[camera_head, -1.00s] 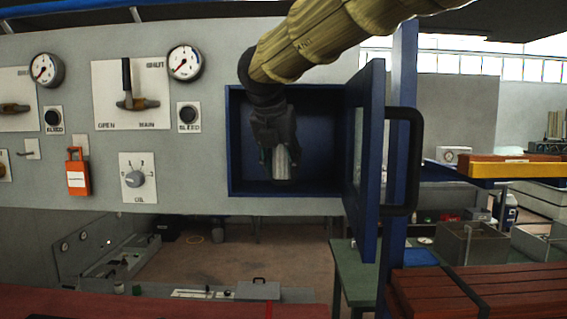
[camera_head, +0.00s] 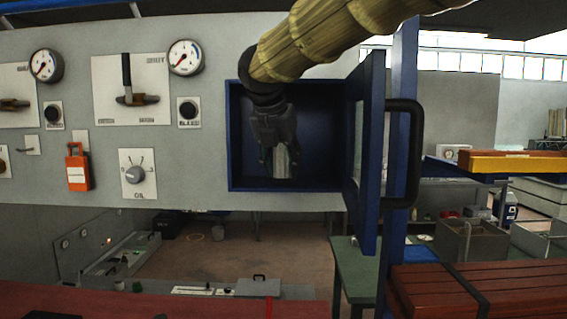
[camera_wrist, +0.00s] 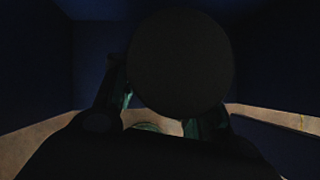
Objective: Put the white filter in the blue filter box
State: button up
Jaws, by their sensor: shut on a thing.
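The blue filter box (camera_head: 317,186) is set in the grey panel, with its door open to the right. My gripper (camera_head: 281,158) is inside the box opening, pointing down. It is shut on the white filter (camera_head: 282,163), a pale upright cylinder between the fingers. The filter's lower end is near the box floor; I cannot tell whether it touches. In the wrist view, a dark round shape (camera_wrist: 180,62) fills the middle between the fingers, with dark blue box walls on both sides. The wrist view is very dark.
The blue door (camera_head: 367,150) with a black handle (camera_head: 412,155) stands open just right of my arm. On the panel to the left are gauges, a dial (camera_head: 136,174) and an orange lock (camera_head: 77,167). Free space lies below the panel.

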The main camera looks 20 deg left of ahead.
jog(key=shift+f, duration=0.35)
jog(key=o, duration=1.1)
jog(key=shift+o, duration=0.2)
jog(key=shift+r, duration=0.1)
jog(key=shift+s+r, duration=0.15)
jog(key=shift+r, duration=0.05)
jog(key=shift+s+r, duration=1)
jog(key=shift+s, duration=0.15)
jog(key=s, duration=1.1)
jog(key=shift+d, duration=0.15)
